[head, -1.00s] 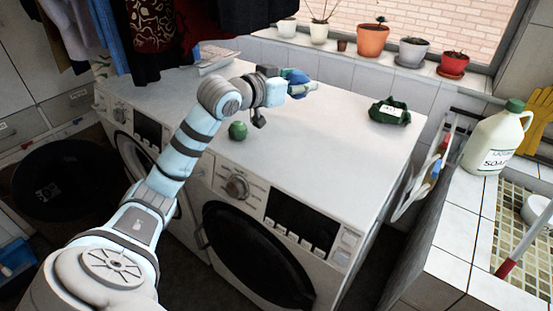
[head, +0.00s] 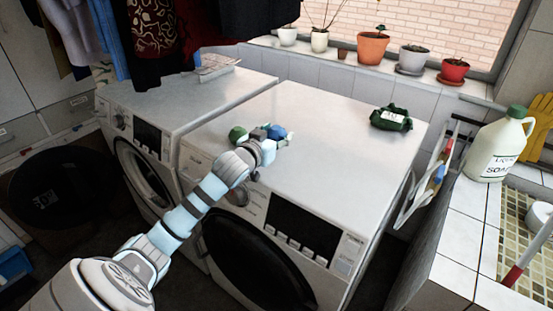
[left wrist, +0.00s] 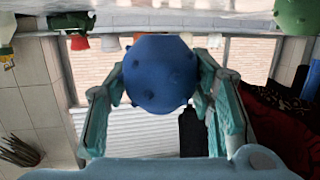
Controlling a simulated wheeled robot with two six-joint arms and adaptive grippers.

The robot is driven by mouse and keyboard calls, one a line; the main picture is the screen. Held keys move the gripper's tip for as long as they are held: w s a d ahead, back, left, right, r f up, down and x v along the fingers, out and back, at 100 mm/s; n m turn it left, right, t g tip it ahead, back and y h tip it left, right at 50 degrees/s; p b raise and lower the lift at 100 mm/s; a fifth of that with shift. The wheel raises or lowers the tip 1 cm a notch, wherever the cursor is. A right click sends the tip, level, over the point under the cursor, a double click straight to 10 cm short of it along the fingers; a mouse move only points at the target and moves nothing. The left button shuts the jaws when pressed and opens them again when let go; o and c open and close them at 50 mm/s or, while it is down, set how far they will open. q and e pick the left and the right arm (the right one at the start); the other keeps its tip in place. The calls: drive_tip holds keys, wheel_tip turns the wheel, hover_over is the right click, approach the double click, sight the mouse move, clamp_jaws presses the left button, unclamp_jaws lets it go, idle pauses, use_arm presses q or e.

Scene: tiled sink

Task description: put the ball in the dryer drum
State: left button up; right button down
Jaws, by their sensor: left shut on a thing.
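A blue knobbly ball (head: 274,131) is between the fingers of my left gripper (head: 284,137), over the top of the right machine. In the left wrist view the blue ball (left wrist: 158,73) fills the space between the two teal fingers of the left gripper (left wrist: 160,85), which is shut on it. A green ball (head: 238,135) sits on the same machine top, just left of the gripper; it also shows in the left wrist view (left wrist: 297,15). The right machine's dark round door (head: 250,258) looks closed, and its drum is hidden. My right gripper is out of view.
A second machine (head: 190,95) stands at the left with a round door (head: 146,178). A dark green package (head: 391,118) lies at the right of the machine top. A soap jug (head: 497,145) stands on the tiled counter. Flowerpots line the sill.

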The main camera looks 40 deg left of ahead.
sight(276, 165)
use_arm(q)
wheel_tip(276, 165, down, 6)
drive_tip(key=shift+f, duration=0.2)
drive_tip(key=shift+f, duration=0.1)
drive_tip(key=o, duration=1.2)
drive_tip(key=shift+c, duration=0.2)
